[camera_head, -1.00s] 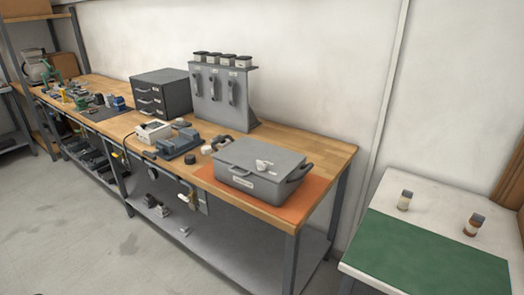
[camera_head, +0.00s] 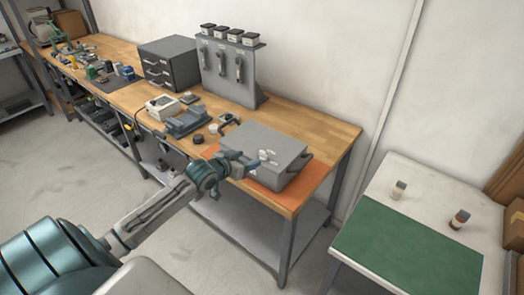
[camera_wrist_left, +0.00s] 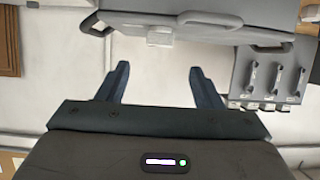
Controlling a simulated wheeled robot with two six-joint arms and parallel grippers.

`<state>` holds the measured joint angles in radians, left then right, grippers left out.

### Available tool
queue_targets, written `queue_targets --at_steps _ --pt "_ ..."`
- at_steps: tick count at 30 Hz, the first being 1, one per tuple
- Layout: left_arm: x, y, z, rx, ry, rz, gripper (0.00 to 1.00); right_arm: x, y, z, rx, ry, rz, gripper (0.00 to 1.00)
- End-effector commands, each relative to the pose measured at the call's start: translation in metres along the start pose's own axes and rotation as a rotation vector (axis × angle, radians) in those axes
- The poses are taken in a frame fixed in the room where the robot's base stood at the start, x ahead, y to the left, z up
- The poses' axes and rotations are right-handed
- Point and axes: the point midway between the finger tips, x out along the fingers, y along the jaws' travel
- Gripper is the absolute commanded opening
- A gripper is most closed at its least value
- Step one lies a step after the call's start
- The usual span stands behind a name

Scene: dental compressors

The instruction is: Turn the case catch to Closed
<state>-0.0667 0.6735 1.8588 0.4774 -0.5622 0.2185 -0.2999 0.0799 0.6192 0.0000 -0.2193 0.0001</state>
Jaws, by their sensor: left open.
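The grey case (camera_head: 275,138) sits closed on an orange mat (camera_head: 262,188) at the near right end of the workbench. Its pale catch (camera_head: 264,154) is on the front part of the lid, partly hidden by my gripper; its exact angle cannot be told. My left gripper (camera_head: 243,159) is open and empty at the case's front, close to the catch in the picture. In the left wrist view, the open fingers (camera_wrist_left: 161,82) point toward the case (camera_wrist_left: 240,32), with a small white part (camera_wrist_left: 160,36) between and beyond them. No contact can be made out.
A grey stand with levers (camera_head: 230,65) and a dark drawer unit (camera_head: 168,62) stand at the back of the wooden bench (camera_head: 312,118). A blue-grey device (camera_head: 187,122) lies left of the case. A side table with a green mat (camera_head: 410,245) is at right.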

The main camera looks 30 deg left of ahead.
Motion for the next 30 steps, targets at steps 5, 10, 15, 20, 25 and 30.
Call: queue_targets --at_steps 5,10,15,20,25,30 --pt "0.033 0.001 -0.003 -0.008 0.002 0.0 0.6 -0.01 0.001 -0.001 0.0 0.0 0.0 0.36" --pt "0.063 0.001 -0.002 -0.006 0.0 0.001 0.6 -0.017 0.001 -0.002 0.0 0.0 0.0 0.36" --pt "0.082 0.001 -0.002 -0.002 0.001 0.0 0.6 -0.021 0.001 -0.002 0.0 0.0 0.0 0.36" --pt "0.09 0.001 0.0 -0.001 0.0 0.001 0.6 -0.022 0.001 -0.003 0.0 0.0 0.0 0.36" --pt "0.092 0.001 0.001 0.0 -0.001 0.001 0.6 -0.022 0.001 -0.002 0.0 0.0 -0.001 0.36" --pt "0.092 0.001 0.001 0.0 -0.001 0.001 0.48 -0.022 0.001 -0.003 0.0 0.0 -0.001 0.36"
